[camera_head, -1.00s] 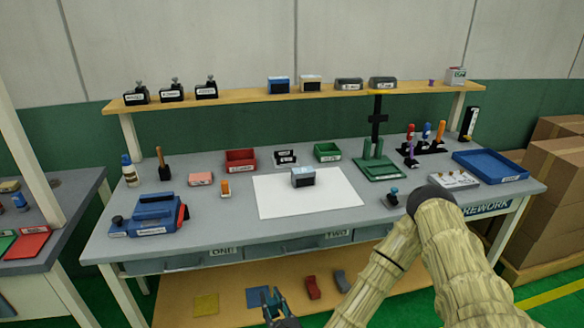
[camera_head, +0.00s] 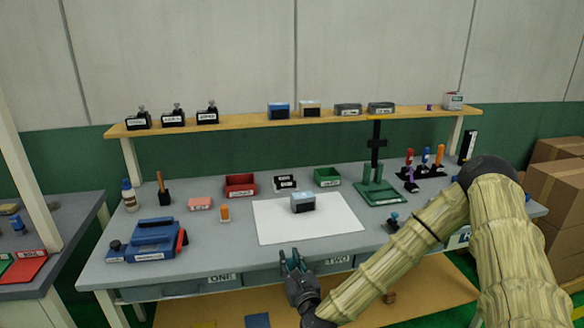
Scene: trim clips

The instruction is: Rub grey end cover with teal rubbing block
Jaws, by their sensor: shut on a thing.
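A small block with a dark front and a pale blue-grey top, which looks like the grey end cover (camera_head: 303,203), sits on a white sheet (camera_head: 270,228) in the middle of the bench. My gripper (camera_head: 291,262) is at the bench's front edge, in front of and below the sheet, apart from the cover. It is shut on a small teal piece, which looks like the teal rubbing block (camera_head: 290,266); the fingers partly hide it.
A blue device (camera_head: 150,240) stands at the left, with an orange-topped item (camera_head: 225,213) nearer the sheet. A green stand (camera_head: 380,193) and a small blue-knobbed tool (camera_head: 393,222) are right of the sheet. A wooden shelf (camera_head: 250,119) runs along the back.

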